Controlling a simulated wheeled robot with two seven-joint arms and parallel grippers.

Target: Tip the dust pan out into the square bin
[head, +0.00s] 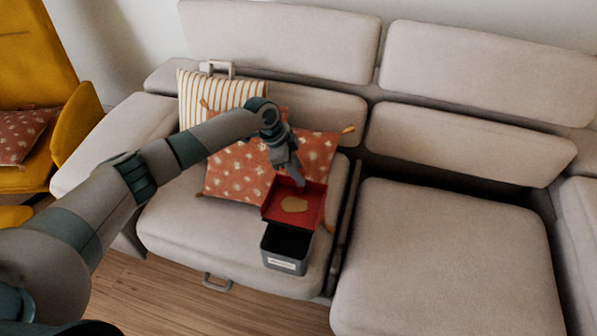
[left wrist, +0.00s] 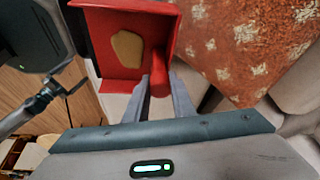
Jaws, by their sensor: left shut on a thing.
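The red dust pan (head: 312,196) is in my left gripper (head: 297,178), which is shut on it from behind. A flat tan patch of dust (head: 294,204) lies on the pan's floor. The dark grey square bin (head: 283,266) with a pale label stands on the left sofa seat. The pan is just behind the bin, its front edge at or over the bin's rear rim; contact is unclear. The bin's interior looks dark. In the left wrist view the pan (left wrist: 165,22) and dust (left wrist: 127,52) show beyond my fingers (left wrist: 163,88). My right gripper is not in view.
A red patterned cushion (head: 235,165) leans behind the pan, with a striped cushion (head: 215,93) behind it. The right sofa seat (head: 440,260) is clear. A yellow armchair (head: 75,120) stands at left. Wooden floor (head: 150,300) shows in front.

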